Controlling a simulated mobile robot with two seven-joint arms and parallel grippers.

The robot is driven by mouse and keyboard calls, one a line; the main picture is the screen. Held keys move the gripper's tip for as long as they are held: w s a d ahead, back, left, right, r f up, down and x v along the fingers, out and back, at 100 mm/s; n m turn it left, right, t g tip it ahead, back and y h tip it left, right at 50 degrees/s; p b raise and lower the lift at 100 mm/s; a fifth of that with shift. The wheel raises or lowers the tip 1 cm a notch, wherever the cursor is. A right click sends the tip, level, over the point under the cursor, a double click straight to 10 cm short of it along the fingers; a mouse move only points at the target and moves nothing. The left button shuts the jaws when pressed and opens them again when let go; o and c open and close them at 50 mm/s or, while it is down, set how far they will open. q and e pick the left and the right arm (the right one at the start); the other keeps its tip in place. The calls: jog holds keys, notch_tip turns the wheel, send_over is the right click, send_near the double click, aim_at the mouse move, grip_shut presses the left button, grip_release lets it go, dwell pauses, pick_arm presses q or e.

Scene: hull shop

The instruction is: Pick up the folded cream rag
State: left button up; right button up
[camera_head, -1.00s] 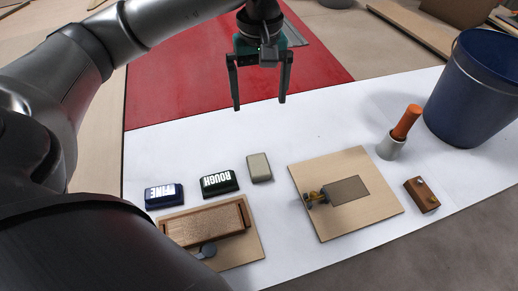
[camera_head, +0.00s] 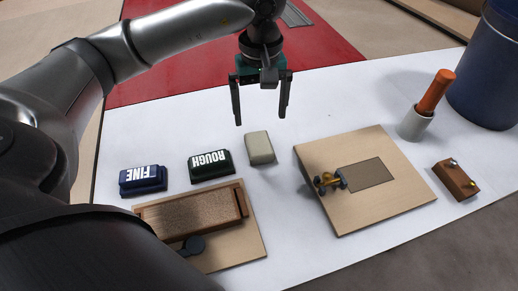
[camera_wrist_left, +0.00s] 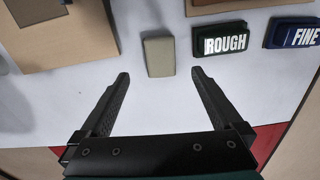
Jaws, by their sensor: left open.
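The folded cream rag (camera_head: 260,148) is a small pale block-like shape lying on the white table top, right of the ROUGH block. It also shows in the left wrist view (camera_wrist_left: 159,57), just beyond the fingertips and between their lines. My left gripper (camera_head: 260,120) is open and empty above the table, with its fingertips pointing down on the far side of the rag. In the left wrist view both fingers (camera_wrist_left: 160,74) are spread apart with nothing between them. My right gripper is in neither view.
The black ROUGH block (camera_head: 211,165) and blue FINE block (camera_head: 143,181) lie left of the rag. A wooden block on a board (camera_head: 190,218) is in front. Right are a board with a grey patch (camera_head: 390,205), an orange-handled tool in a cup (camera_head: 415,122) and a blue bucket (camera_head: 492,75).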

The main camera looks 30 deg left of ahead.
pick_arm(q)
jog(key=b, duration=0.1)
send_over(260, 145)
jog(key=f, duration=0.6)
jog(key=shift+s+d+f, duration=0.1)
jog(key=shift+s+d, duration=0.1)
jog(key=shift+s, duration=0.05)
jog(key=shift+w+a+f+b, duration=0.1)
jog(key=shift+f+b, duration=0.4)
jog(key=shift+f, duration=0.6)
jog(key=shift+w+a+f+b, duration=0.1)
jog(key=shift+f+b, duration=0.4)
jog(key=shift+f, duration=1.4)
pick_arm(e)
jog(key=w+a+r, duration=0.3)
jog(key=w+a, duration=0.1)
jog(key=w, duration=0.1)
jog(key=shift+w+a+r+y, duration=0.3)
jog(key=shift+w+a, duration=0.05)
pick_arm(q)
jog(key=shift+r, duration=0.1)
jog(key=c, duration=1.3)
jog(key=shift+r, duration=0.15)
